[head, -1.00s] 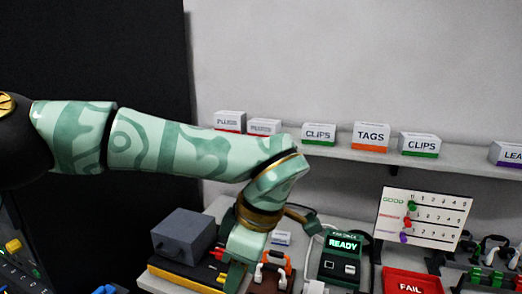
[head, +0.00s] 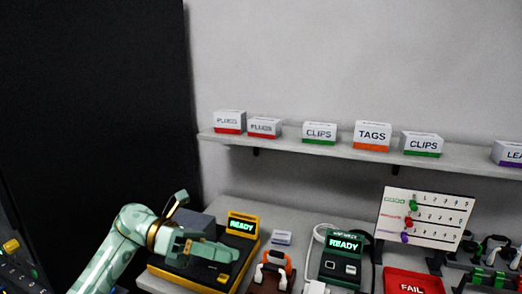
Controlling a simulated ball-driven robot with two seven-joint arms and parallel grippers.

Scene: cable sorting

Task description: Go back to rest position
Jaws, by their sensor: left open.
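My left arm comes in from the lower left in the head view. My left gripper (head: 208,248) is open and empty. It is over or in front of the yellow-and-black tester (head: 190,280), whose screen reads READY, and hides part of it. I cannot tell whether it touches the tester. My right gripper is not in view.
A dark grey block (head: 195,224) is behind my left gripper. A counting board (head: 424,216) stands behind. Labelled boxes line the shelf (head: 280,143).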

